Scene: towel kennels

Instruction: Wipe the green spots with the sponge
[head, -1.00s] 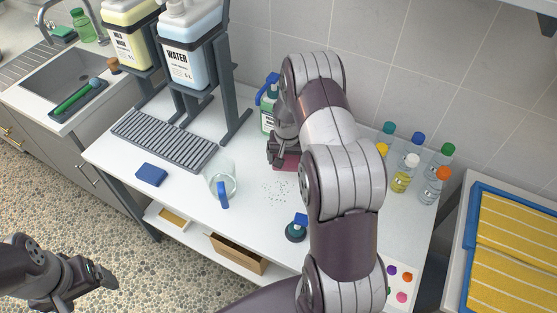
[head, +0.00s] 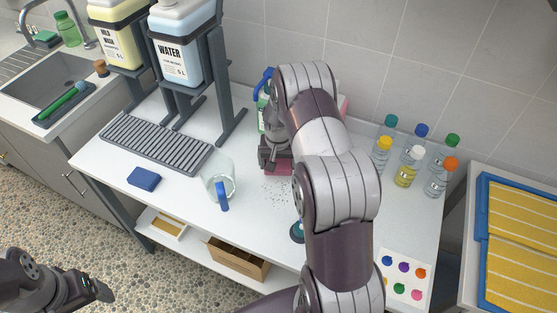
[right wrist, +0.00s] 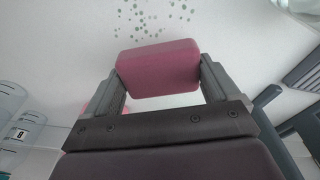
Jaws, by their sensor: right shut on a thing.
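My right gripper (head: 275,160) is shut on a pink sponge (right wrist: 158,68), held between its two fingers. In the head view the sponge (head: 279,169) shows just below the gripper, at the back edge of the spots. The small grey-green spots (head: 274,191) are scattered on the white table top (head: 262,220). They also show in the right wrist view (right wrist: 150,18), just beyond the sponge. I cannot tell whether the sponge touches the table. My left gripper (head: 98,290) is at the lower left over the floor; its jaws are unclear.
A clear jug (head: 219,178) with a blue handle stands left of the spots. A dark round object (head: 297,232) is partly behind my arm. A blue block (head: 144,179), a green bottle (head: 262,118) and several small bottles (head: 407,168) stand around.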

